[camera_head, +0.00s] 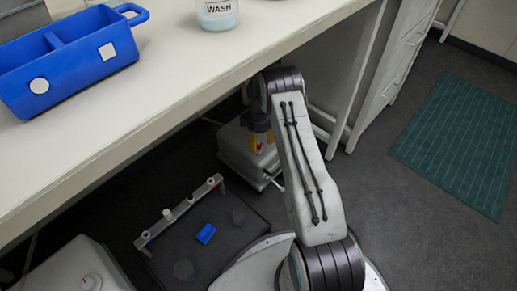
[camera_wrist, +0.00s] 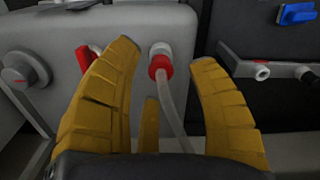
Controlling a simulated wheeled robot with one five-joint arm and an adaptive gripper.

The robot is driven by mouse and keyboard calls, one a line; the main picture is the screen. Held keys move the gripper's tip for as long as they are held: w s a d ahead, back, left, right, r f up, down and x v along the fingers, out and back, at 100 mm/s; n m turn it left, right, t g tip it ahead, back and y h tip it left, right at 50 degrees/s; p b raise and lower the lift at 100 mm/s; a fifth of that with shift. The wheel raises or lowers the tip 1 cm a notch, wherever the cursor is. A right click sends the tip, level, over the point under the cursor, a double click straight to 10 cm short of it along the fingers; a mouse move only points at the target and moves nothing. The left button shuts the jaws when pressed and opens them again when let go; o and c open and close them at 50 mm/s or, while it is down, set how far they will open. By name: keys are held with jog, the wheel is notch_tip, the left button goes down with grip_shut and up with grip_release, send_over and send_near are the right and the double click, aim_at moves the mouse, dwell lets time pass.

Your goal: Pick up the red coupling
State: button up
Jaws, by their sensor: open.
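A red coupling (camera_wrist: 160,67) forms a ring around the end of a pale fitting on a grey housing in the wrist view. A clear tube hangs from it. My gripper (camera_wrist: 165,52) has its yellow fingers spread, with the coupling visible in the gap between them and nothing held. A second red part (camera_wrist: 84,58) is partly hidden behind the left finger. In the head view my gripper (camera_head: 258,140) is under the bench at the grey unit (camera_head: 240,155); the coupling cannot be made out clearly there.
A grey bar with ports (camera_head: 180,212) and a blue block (camera_head: 206,233) lie on a dark panel, left of my arm. The bench top (camera_head: 180,75) overhangs, carrying a blue caddy (camera_head: 70,65) and WASH bottle (camera_head: 217,14). A knob (camera_wrist: 20,70) is at left. Floor by the green mat (camera_head: 460,140) is clear.

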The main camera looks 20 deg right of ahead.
aim_at(259, 148)
notch_tip(259, 148, down, 3)
jog(key=shift+r+b, duration=0.1)
jog(key=shift+b, duration=0.35)
grip_shut()
